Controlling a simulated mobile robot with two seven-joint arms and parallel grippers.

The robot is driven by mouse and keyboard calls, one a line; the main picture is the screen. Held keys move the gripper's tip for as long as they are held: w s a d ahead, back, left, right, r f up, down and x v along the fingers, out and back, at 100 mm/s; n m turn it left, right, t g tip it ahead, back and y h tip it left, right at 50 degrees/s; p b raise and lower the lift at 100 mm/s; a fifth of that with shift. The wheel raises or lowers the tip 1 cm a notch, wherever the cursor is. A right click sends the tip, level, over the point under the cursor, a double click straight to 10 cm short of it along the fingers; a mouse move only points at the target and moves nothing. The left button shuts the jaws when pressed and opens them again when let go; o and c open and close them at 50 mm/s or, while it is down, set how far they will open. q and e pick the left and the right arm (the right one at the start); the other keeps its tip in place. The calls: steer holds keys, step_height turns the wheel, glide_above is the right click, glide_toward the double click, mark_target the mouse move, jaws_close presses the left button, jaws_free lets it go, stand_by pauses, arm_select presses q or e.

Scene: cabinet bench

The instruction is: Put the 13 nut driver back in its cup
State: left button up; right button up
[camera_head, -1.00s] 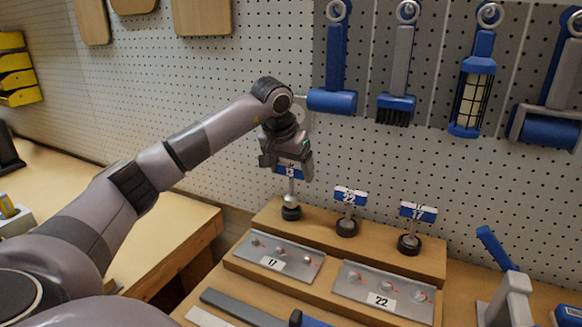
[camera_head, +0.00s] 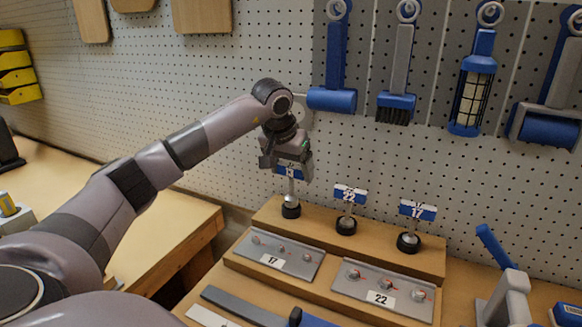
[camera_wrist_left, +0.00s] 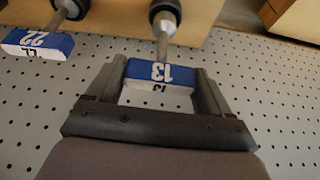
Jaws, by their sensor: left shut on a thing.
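The 13 nut driver has a blue and white handle marked 13 (camera_head: 289,171) and a metal shaft pointing down. My left gripper (camera_head: 288,166) is shut on this handle from above. In the left wrist view the handle (camera_wrist_left: 160,74) sits between the two fingers (camera_wrist_left: 160,86). Its shaft (camera_wrist_left: 163,45) runs to a round black cup (camera_wrist_left: 165,10), and this cup (camera_head: 291,210) stands at the left end of the wooden step. The shaft's lower end is at the cup; how deep it sits I cannot tell. My right gripper is not in view.
The 22 driver (camera_head: 350,194) and the 17 driver (camera_head: 417,210) stand in their cups to the right on the wooden step (camera_head: 395,257). Metal plates labelled 17 (camera_head: 280,254) and 22 (camera_head: 383,292) lie in front. A pegboard with hung tools rises behind.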

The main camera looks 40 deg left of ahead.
arm_select(q)
steer(key=shift+f+b, duration=0.55)
steer(key=shift+f, duration=0.55)
steer(key=o, duration=1.1)
steer(key=shift+o, duration=0.2)
steer(key=v, duration=0.7)
steer(key=shift+s, duration=0.1)
